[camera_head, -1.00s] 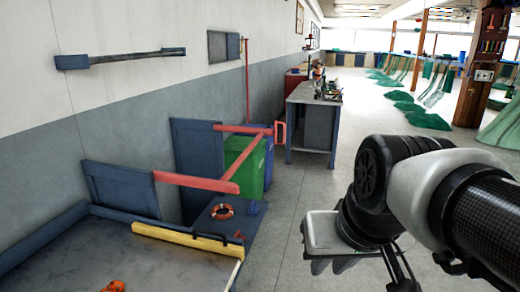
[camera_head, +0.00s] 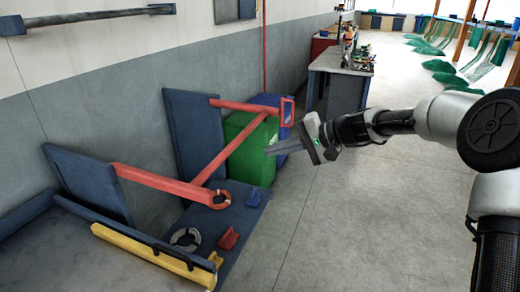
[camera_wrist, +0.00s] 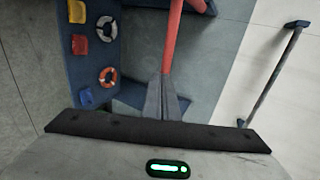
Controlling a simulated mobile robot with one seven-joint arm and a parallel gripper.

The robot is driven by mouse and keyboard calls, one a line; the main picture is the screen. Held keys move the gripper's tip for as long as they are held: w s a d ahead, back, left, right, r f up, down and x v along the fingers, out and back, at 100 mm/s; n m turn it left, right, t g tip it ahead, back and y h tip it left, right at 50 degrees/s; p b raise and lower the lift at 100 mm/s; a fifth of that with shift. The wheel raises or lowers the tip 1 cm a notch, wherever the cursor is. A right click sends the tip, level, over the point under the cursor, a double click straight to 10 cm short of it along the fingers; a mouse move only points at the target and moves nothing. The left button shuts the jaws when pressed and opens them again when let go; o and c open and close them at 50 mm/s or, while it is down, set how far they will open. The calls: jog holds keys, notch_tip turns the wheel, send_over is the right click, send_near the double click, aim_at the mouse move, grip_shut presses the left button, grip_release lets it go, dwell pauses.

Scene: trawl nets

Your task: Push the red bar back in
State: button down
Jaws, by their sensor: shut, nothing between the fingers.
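The red bar (camera_head: 240,145) is a jointed set of red arms standing out from two blue panels (camera_head: 190,130) by the wall. One arm reaches right to a red rectangular handle (camera_head: 283,112), and another slants down to a lower arm (camera_head: 165,184).
A green bin (camera_head: 245,148) and a blue bin (camera_head: 280,150) stand behind the bar. A blue platform (camera_head: 235,255) below holds rings and small blocks, with a yellow beam (camera_head: 150,255) at its left. A workbench (camera_head: 335,95) stands behind.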

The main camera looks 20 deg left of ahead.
send_near(225, 159)
jog(key=f+x, duration=0.1)
jog(key=x, duration=0.4)
jog(key=shift+w+a+r, duration=0.1)
jog(key=shift+a+r, duration=0.05)
jog(key=shift+a, duration=0.3)
